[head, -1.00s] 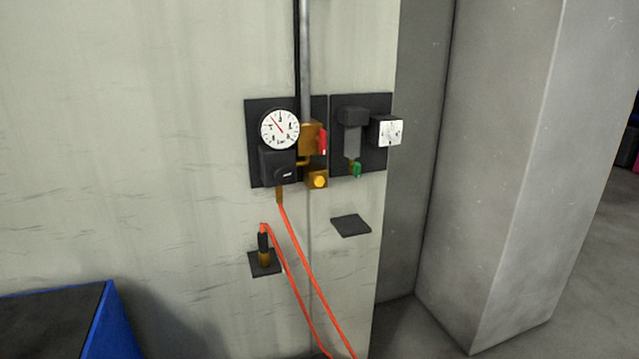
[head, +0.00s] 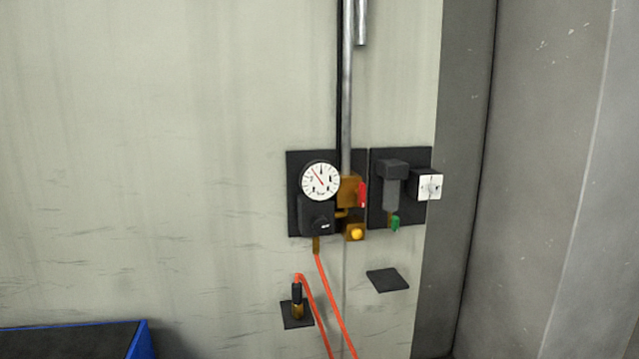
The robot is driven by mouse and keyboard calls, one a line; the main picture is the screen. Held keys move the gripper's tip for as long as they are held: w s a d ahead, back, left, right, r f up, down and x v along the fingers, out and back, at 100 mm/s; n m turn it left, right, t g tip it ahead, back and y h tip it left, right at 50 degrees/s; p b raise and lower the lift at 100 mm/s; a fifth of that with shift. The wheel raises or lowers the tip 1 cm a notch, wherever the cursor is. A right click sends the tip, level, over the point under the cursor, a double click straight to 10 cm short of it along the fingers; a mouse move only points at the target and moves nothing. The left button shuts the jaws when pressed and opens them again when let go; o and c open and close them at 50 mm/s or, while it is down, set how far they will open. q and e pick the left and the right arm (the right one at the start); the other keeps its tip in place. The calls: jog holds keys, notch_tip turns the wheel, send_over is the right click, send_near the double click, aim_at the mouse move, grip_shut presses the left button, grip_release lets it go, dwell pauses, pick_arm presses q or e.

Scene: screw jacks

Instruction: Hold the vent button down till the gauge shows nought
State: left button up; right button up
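The round white gauge (head: 320,180) is on a dark plate on the wall, in the middle of the head view. Its red needle points to the upper left; the numerals are too small to read. A yellow round button (head: 356,234) sits on a brass block below and right of the gauge, and looks like the vent button. Nothing touches it. A brass valve (head: 349,190) with a red lever (head: 362,194) is above the button. Neither of my grippers is in view.
A filter unit (head: 390,187) with a green tap (head: 395,223) and a small square white dial (head: 430,186) are to the right. An orange hose (head: 335,307) hangs below the gauge. A brass fitting (head: 297,309) stands on a small plate. A blue-edged bin (head: 142,341) is at lower left.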

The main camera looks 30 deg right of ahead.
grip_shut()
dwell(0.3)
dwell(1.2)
